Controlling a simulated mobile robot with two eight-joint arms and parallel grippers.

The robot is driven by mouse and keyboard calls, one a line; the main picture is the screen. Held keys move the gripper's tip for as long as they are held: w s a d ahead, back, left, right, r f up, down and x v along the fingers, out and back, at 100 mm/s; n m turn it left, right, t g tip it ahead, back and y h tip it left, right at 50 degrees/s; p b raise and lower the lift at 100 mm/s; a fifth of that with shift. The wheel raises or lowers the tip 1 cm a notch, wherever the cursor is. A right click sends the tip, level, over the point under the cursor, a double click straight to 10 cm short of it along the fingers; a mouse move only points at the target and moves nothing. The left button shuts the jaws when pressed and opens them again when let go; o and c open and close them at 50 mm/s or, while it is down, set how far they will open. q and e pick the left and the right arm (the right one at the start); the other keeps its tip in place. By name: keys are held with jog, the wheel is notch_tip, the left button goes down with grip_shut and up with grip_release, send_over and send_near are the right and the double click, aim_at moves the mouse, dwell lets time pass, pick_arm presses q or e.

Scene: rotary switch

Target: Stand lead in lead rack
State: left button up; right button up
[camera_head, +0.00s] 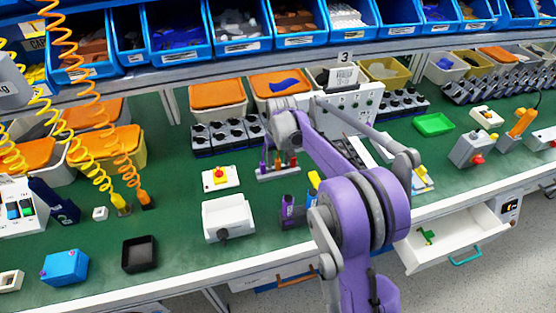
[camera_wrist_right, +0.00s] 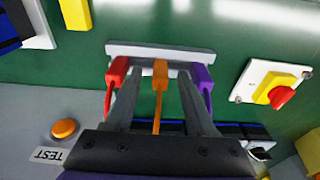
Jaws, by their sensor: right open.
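The lead rack (camera_head: 278,174) is a light bar on the green bench; in the right wrist view the rack (camera_wrist_right: 200,57) spans the upper middle. It carries a red lead (camera_wrist_right: 117,70), an orange lead (camera_wrist_right: 160,72) and a purple lead (camera_wrist_right: 203,76), whose cables run toward my gripper. My right gripper (camera_wrist_right: 157,80) is open, its two grey fingers on either side of the orange lead; I cannot tell if they touch it. In the head view, the right gripper (camera_head: 279,148) is above and behind the rack, partly hidden by its wrist. My left gripper is not in view.
A yellow box with a red button (camera_head: 220,178) and a white box (camera_head: 228,217) stand left of the rack. A dark purple block (camera_head: 292,211) is in front. A control panel (camera_head: 345,105) stands behind. An open drawer (camera_head: 455,235) juts out at right.

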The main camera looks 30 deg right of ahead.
notch_tip(320, 180, up, 11)
jog(key=s, duration=0.1)
jog(key=shift+s+a+p, duration=0.2)
jog(key=shift+p, duration=0.2)
